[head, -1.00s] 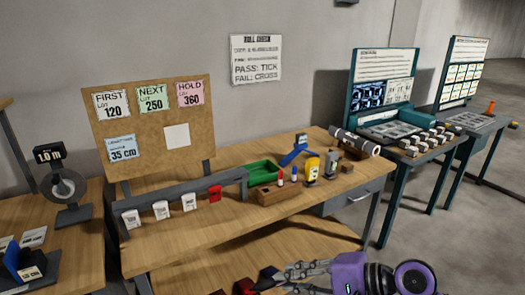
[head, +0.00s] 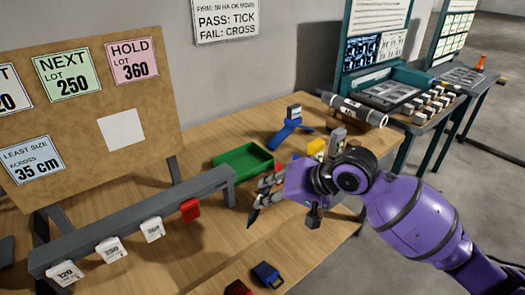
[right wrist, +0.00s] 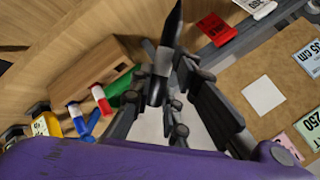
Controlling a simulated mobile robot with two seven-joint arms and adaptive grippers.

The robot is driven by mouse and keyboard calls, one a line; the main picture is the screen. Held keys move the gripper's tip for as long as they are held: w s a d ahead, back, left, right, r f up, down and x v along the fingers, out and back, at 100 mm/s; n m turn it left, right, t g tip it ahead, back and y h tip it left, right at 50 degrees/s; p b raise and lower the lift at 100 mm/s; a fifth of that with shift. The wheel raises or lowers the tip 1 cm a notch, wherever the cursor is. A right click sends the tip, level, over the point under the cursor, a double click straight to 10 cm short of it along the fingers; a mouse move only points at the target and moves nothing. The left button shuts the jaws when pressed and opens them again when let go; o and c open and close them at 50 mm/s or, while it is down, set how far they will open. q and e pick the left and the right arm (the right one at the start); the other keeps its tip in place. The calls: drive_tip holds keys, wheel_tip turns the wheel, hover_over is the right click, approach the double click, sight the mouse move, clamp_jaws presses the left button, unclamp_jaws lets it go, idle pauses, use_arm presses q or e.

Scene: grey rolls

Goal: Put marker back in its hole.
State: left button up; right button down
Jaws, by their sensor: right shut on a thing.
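My right gripper (head: 266,186) is shut on a dark marker (right wrist: 172,38), held over the bench with its tip pointing down in the head view (head: 252,216). In the right wrist view the wooden marker block (right wrist: 88,76) lies left of the fingers (right wrist: 160,88), apart from the marker. A dark hole (right wrist: 122,67) shows in the block. A red-capped marker (right wrist: 98,92) and a blue-ended one (right wrist: 75,110) stand at the block. My arm hides most of the block in the head view. My left gripper is not in view.
A green tray (head: 243,160) lies behind my right gripper. A grey rail (head: 130,222) with white tags and a red tag (head: 190,210) runs to the left. A blue stand (head: 288,130) and a yellow bottle (head: 316,147) are farther back.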

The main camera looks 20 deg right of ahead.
use_arm(q)
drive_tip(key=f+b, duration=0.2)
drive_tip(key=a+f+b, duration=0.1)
drive_tip(key=b, duration=0.1)
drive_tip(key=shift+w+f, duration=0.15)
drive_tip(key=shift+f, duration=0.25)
use_arm(e)
drive_tip(key=w+d+r+n+t+h, duration=0.1)
drive_tip(key=w+r+n+t, duration=0.4)
drive_tip(key=w, duration=0.6)
wheel_tip(320, 180, up, 2)
drive_tip(key=d+n, duration=0.1)
drive_tip(key=n, duration=0.2)
drive_tip(key=shift+d+r+n, duration=0.15)
drive_tip(key=shift+d+n, duration=0.15)
drive_tip(key=shift+h, duration=0.3)
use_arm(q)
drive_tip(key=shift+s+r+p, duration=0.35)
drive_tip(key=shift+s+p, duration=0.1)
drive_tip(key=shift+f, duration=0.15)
